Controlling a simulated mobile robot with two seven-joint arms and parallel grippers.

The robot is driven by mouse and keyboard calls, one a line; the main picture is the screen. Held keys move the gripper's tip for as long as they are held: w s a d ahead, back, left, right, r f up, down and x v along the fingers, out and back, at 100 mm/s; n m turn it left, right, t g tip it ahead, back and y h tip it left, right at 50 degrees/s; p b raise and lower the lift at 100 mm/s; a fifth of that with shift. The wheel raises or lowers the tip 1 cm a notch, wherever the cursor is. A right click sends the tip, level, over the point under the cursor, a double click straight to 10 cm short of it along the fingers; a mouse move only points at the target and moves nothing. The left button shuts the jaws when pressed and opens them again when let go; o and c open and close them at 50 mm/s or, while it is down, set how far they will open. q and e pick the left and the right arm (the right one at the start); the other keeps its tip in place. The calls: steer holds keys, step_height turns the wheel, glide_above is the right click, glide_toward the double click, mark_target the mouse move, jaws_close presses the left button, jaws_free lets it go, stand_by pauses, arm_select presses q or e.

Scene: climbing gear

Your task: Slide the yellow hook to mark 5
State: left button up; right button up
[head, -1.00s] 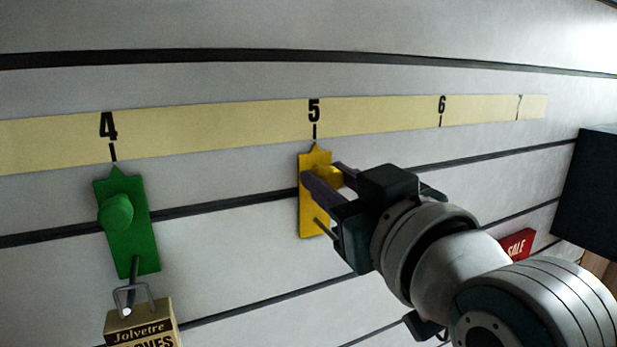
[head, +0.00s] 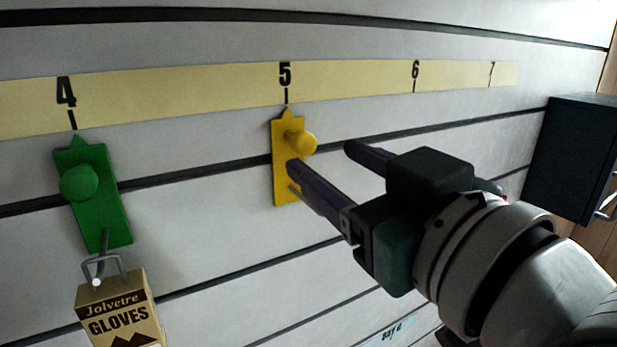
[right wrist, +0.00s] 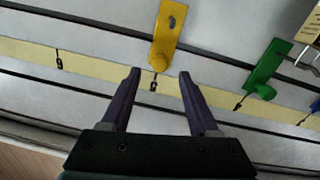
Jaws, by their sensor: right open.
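The yellow hook (head: 284,182) sits on the slatted wall below the number strip (head: 180,94). Its pointed top lines up with the tick under mark 5 (head: 285,76). Its round yellow knob sticks out at the upper right of the plate. My right gripper (head: 321,158) is open and empty, in front of the hook and to its right, with its fingers apart from the knob. In the right wrist view the yellow hook (right wrist: 165,36) shows ahead, its knob just beyond and between the open fingertips (right wrist: 159,74). My left gripper is not in view.
A green hook (head: 108,212) sits below mark 4 and holds a Jolvetre gloves box (head: 122,310). Marks 6 and 7 lie to the right on the strip. A dark box (head: 570,155) juts out at the right. The wall between the two hooks is clear.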

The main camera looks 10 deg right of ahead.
steer(key=shift+v, duration=1.7)
steer(key=s+d+f+m+g+h, duration=0.1)
steer(key=s+d+f+g+h, duration=0.1)
steer(key=s+d+f+g, duration=0.3)
steer(key=s+f+m+g+h, duration=0.1)
steer(key=s+f+g, duration=0.2)
steer(key=f, duration=0.5)
steer(key=s+d+f+m+g+h, duration=0.1)
steer(key=s+d+f+g, duration=0.15)
steer(key=s, duration=0.35)
steer(key=s+d+f+g+h, duration=0.1)
steer(key=s+d+f+g, duration=0.15)
steer(key=s, duration=0.35)
step_height(320, 180, up, 36)
steer(key=p, duration=3.5)
steer(key=shift+w+a+f+g, duration=0.2)
steer(key=shift+w+g, duration=0.1)
steer(key=shift+w, duration=0.1)
